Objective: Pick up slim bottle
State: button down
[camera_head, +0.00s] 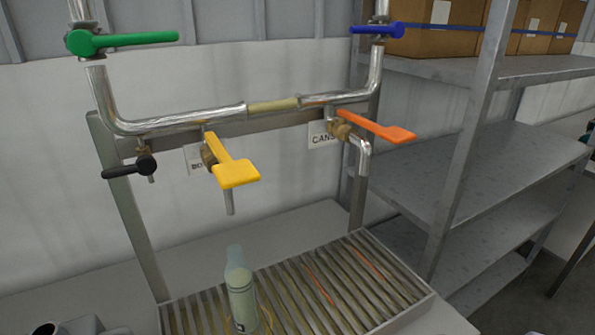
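The slim bottle (241,295) stands upright on the slatted drip grate (432,297), near its left part and below the yellow-handled tap. It is pale grey-green with a narrower neck and top. Its base is close to the lower edge of the picture. My gripper is not in view, and nothing is seen touching the bottle.
Above the grate run metal pipes with yellow (236,173), orange (375,125), black (131,167), green (122,40) and blue (378,30) valve handles. A metal shelf rack (440,170) with cardboard boxes (440,30) stands at the right. The grate right of the bottle is clear.

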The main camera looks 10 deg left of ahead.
aim_at(239, 279)
jog(key=j+u, duration=0.1)
jog(key=u, duration=1.05)
jog(key=l+u, duration=0.15)
jog(key=l, duration=0.55)
